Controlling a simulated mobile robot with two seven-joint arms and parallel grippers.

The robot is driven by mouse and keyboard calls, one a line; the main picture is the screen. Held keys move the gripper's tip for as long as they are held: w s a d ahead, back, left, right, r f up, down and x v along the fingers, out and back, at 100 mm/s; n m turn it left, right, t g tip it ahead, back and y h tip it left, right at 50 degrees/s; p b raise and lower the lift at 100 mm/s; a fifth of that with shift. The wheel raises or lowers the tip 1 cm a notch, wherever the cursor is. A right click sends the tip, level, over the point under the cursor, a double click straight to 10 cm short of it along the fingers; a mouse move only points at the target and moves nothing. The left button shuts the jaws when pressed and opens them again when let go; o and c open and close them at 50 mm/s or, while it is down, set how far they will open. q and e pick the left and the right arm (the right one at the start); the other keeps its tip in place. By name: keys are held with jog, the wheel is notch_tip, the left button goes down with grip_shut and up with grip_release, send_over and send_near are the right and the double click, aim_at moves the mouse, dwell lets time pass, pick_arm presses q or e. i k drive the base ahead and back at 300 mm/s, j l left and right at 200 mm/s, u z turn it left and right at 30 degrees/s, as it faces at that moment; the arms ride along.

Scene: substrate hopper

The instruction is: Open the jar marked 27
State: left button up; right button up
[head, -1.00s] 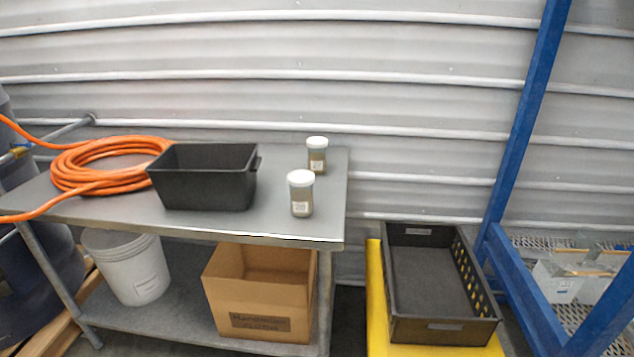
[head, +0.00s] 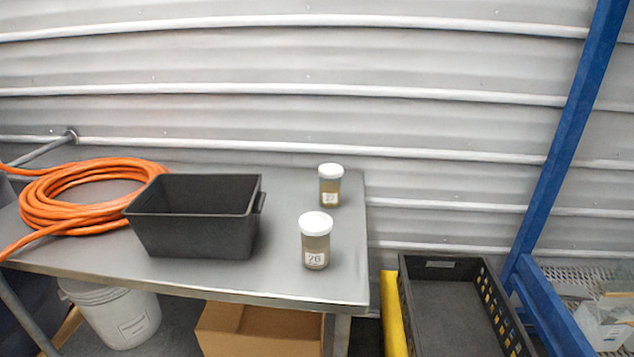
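Two jars with white lids and brown contents stand upright on the right part of the metal table (head: 285,284). The far jar (head: 330,186) is near the table's back right corner; its label seems to read 27, but it is small. Neither of my grippers is in the head view.
A black open bin (head: 195,240) stands left of the jars, with a coiled orange hose (head: 50,210) beyond it. Right of the table are a black crate (head: 447,264) and a blue post (head: 570,130). A cardboard box (head: 240,335) and a white bucket (head: 115,318) are below.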

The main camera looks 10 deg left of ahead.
aim_at(330, 189)
jog(key=i+j+u, duration=0.1)
jog(key=i+j, duration=0.25)
jog(key=i, duration=0.2)
jog(key=i+j+u, duration=0.1)
jog(key=i+j, duration=0.2)
jog(key=i, duration=0.2)
